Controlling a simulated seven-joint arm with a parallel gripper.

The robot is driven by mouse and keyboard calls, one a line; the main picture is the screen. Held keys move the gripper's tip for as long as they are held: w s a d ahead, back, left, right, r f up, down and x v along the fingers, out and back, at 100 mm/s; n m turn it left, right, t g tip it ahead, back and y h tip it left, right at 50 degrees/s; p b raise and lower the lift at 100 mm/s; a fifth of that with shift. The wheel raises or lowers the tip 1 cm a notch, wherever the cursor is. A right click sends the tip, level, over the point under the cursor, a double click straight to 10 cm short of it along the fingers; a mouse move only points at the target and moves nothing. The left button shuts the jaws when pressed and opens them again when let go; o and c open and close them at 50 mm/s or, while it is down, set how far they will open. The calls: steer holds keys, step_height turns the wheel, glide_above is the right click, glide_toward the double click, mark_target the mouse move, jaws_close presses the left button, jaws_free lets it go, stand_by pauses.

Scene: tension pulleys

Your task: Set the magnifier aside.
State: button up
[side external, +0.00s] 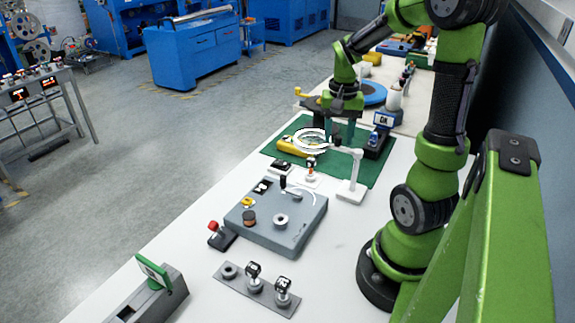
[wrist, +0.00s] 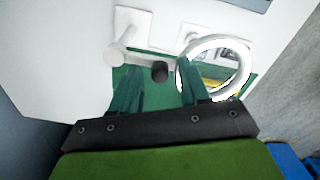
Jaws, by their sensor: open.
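The magnifier is a white ring lens (side external: 311,140) on a thin white arm and a white post stand (side external: 351,188). In the wrist view, its ring (wrist: 246,62) is at the right and its post (wrist: 120,45) at the upper left. A short dark knob (wrist: 160,72) appears by the magnifier arm, between my fingers in the picture. My gripper (side external: 340,138) is open with teal fingers, low over the green mat by the magnifier arm. In the wrist view, my open fingers (wrist: 161,88) show no clear grip on anything. Whether they touch the arm is unclear.
The green mat (side external: 375,178) holds a yellow object (side external: 292,148) beside the ring. A grey plate with pulleys (side external: 262,228) and a grey strip with several parts (side external: 230,282) lie nearer.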

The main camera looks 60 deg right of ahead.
steer(key=shift+f, duration=0.1)
jaws_close()
steer(key=shift+d, duration=0.1)
stand_by(0.5)
steer(key=s+d+m, duration=0.5)
steer(key=m, duration=1.3)
steer(key=shift+s+d, duration=0.15)
steer(key=shift+s, duration=0.1)
stand_by(0.4)
jaws_free()
